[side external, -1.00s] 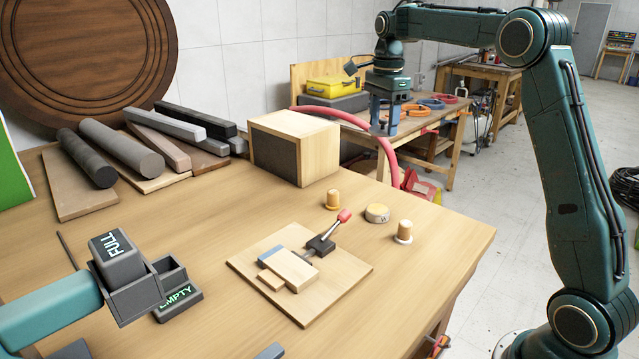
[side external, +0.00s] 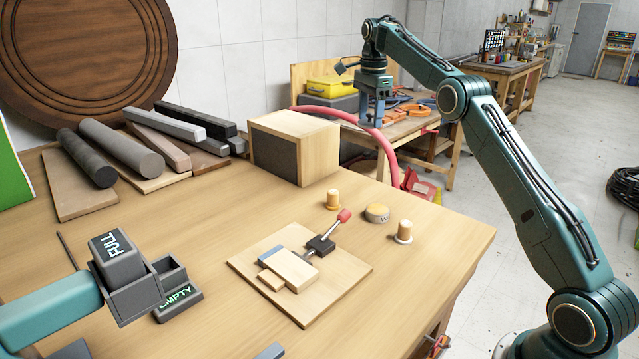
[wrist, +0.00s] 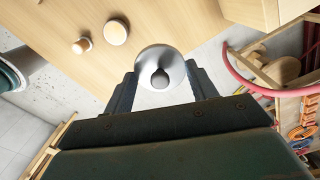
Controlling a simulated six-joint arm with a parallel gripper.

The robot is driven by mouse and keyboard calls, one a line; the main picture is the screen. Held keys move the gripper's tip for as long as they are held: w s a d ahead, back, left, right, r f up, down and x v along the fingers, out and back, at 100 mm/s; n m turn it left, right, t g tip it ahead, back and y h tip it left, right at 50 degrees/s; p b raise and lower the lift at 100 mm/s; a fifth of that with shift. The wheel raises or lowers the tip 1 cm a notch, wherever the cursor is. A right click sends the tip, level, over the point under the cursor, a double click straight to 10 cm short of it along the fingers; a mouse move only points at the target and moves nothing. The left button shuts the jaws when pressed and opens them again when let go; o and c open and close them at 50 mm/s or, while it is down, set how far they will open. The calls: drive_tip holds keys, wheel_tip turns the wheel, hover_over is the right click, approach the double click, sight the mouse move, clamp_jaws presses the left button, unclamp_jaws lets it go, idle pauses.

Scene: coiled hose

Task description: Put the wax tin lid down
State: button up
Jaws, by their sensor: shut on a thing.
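My gripper (side external: 374,112) is high beyond the far right edge of the near workbench, in front of the back bench in the side external view. In the wrist view my gripper (wrist: 160,78) is shut on the wax tin lid (wrist: 147,62), a round silvery disc with a dark knob at its middle. I cannot make out the lid in the side external view.
A wooden peg (side external: 333,199) and another peg (side external: 404,232) flank the tin. A toggle clamp board (side external: 340,290) lies nearer. A wooden box (side external: 310,150) stands behind. A red hose (side external: 385,150) arches down beside the bench edge. Orange coils (side external: 412,110) lie on the back bench.

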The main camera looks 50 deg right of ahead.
sight(365, 193)
drive_tip(key=shift+w+d+f, duration=0.35)
drive_tip(key=shift+d+f, duration=0.1)
drive_tip(key=shift+d, duration=0.05)
drive_tip(key=shift+f, duration=0.15)
drive_tip(key=shift+c, duration=0.2)
drive_tip(key=shift+f, duration=9.85)
drive_tip(key=shift+f, duration=0.15)
drive_tip(key=o, duration=1)
wheel_tip(365, 193, up, 12)
drive_tip(key=shift+r, duration=0.2)
